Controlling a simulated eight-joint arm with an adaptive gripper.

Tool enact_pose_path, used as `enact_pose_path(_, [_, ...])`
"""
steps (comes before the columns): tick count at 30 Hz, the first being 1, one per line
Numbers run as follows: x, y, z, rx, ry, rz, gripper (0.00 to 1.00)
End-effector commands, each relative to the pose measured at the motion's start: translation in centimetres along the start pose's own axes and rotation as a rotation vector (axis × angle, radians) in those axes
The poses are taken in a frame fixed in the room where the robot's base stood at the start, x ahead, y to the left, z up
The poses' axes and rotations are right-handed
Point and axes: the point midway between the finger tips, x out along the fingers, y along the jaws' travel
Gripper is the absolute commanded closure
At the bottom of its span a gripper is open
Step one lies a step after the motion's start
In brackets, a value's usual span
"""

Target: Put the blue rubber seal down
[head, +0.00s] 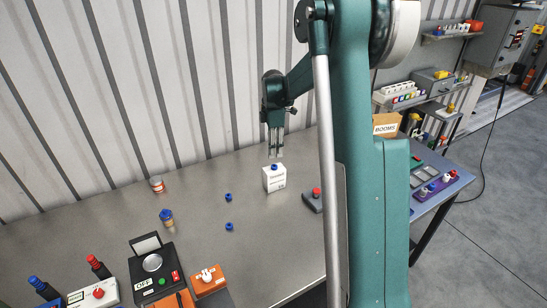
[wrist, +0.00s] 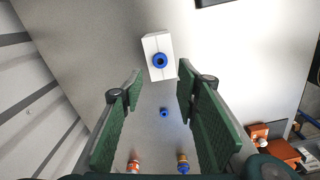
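My gripper (head: 275,152) hangs above the white box (head: 274,182) in the head view. In the wrist view my gripper (wrist: 160,70) is open, its green fingers wide apart with nothing held between them. A blue rubber seal (head: 274,167) lies on top of the white box; in the wrist view it is a blue ring (wrist: 159,60) just beyond the fingertips, on the box's top (wrist: 151,42). Two more small blue seals lie on the table, one (head: 228,197) behind the other (head: 229,226). One blue seal on the table (wrist: 164,112) shows between the fingers in the wrist view.
An orange-and-white can (head: 157,184) and a blue-lidded jar (head: 166,218) stand left on the grey table (head: 110,210). A red-button box (head: 314,200) is right of the white box. A black device (head: 155,268) and orange box (head: 209,282) are in front. A corrugated wall stands behind.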

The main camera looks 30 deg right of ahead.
Motion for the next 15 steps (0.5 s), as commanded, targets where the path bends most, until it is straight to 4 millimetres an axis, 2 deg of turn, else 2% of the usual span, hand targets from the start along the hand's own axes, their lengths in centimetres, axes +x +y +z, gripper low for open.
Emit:
enact_pose_path(6, [-2.7,0.0,0.0,0.0,0.0,0.0,0.68])
enact_pose_path(15, [-3.9,0.0,0.0,0.0,0.0,0.0,0.68])
